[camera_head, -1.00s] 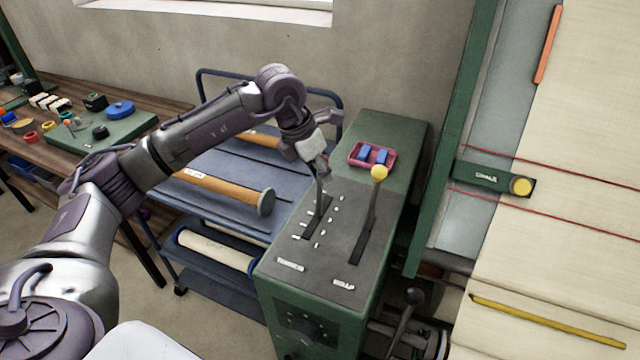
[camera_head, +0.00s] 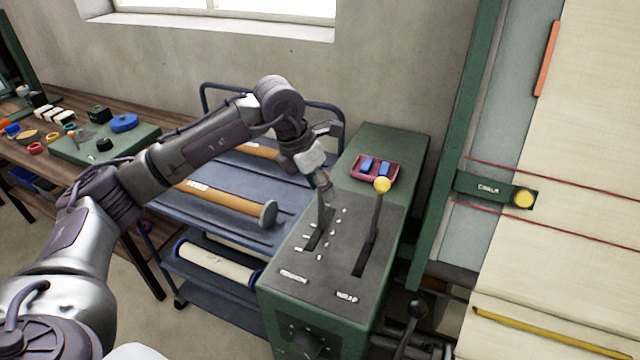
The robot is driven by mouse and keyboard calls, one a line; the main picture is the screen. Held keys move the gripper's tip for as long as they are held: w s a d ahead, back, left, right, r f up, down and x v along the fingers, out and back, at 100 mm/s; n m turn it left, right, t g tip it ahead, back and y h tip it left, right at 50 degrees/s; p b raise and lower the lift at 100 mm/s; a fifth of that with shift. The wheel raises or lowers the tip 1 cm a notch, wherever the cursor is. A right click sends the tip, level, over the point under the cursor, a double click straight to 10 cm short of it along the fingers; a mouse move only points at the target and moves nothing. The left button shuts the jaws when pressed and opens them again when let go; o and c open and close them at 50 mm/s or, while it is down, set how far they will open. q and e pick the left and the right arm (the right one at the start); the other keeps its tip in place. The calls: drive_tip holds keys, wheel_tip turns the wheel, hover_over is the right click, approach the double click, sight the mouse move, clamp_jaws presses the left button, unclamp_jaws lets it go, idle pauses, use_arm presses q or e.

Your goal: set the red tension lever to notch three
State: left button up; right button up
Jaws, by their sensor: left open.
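The tension lever (camera_head: 321,210) stands in the left slot of the grey panel on the green console (camera_head: 400,155), beside a row of small white notch marks (camera_head: 331,226). Only a small reddish bit of its top shows; my gripper hides the rest of the knob. My left gripper (camera_head: 323,176) is at the top of this lever, its fingers open around or beside the knob; I cannot tell if they touch it. The notch numbers are too small to read. My right gripper is not in view.
A second lever with a yellow knob (camera_head: 382,185) stands close to the right in the wrap slot. A pink tray (camera_head: 377,167) with blue blocks sits behind it. A blue cart (camera_head: 225,170) with rolls is to the left, a cloth table (camera_head: 575,150) to the right.

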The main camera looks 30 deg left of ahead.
use_arm(q)
drive_tip(key=shift+w, duration=0.15)
drive_tip(key=shift+r, duration=0.3)
drive_tip(key=v, duration=1.1)
drive_tip(key=shift+s+a, duration=0.15)
drive_tip(key=shift+s, duration=0.1)
